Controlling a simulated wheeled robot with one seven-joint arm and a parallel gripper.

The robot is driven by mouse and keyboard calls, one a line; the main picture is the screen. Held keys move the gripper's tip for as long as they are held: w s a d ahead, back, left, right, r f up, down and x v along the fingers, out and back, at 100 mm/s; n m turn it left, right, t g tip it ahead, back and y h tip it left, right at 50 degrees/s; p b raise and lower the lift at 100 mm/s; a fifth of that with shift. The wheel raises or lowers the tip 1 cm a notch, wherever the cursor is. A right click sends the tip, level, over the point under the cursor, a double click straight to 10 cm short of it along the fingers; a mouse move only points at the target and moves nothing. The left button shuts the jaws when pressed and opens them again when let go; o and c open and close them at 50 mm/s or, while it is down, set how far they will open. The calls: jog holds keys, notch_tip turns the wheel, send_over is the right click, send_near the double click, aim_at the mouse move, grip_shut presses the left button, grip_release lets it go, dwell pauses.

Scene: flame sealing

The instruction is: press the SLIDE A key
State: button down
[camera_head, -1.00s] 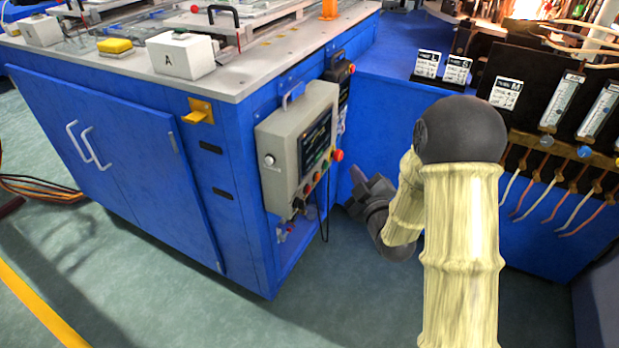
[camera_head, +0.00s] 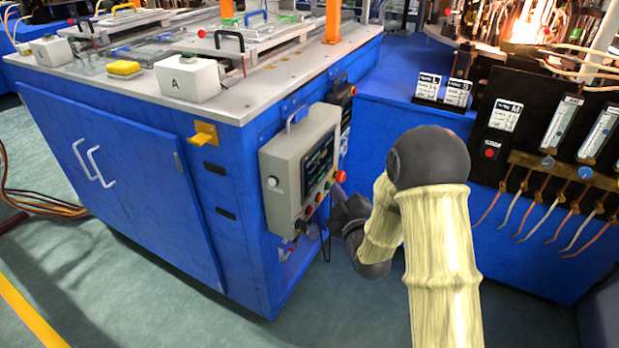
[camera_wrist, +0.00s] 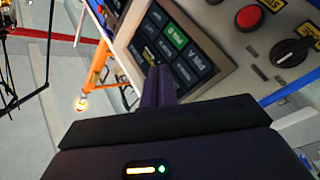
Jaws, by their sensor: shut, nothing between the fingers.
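The grey control box (camera_head: 285,160) with a dark screen (camera_head: 318,163) hangs on the near corner of the blue bench. In the wrist view the screen shows several dark keys and one green key (camera_wrist: 175,36). The labels are too small to read, so I cannot tell which key is SLIDE A. My gripper (camera_head: 340,192) is beside the box's right edge in the head view. In the wrist view its shut fingers (camera_wrist: 159,72) reach over the screen, their tips beside the lower keys and partly hiding them. I cannot tell whether they touch the screen.
A red button (camera_wrist: 249,18) and a black rotary knob (camera_wrist: 291,52) sit on the panel beside the screen. The white block marked A (camera_head: 188,80) stands on the bench top. A blue cabinet with gas tubes stands behind my arm to the right.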

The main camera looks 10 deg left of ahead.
aim_at(316, 175)
jog(key=shift+w+a, duration=0.4)
jog(key=shift+a, duration=0.4)
jog(key=shift+w+a, duration=0.35)
jog(key=shift+a, duration=0.45)
dwell(0.8)
jog(key=shift+w+a+b, duration=0.2)
jog(key=shift+a+b, duration=0.15)
jog(key=shift+a, duration=0.05)
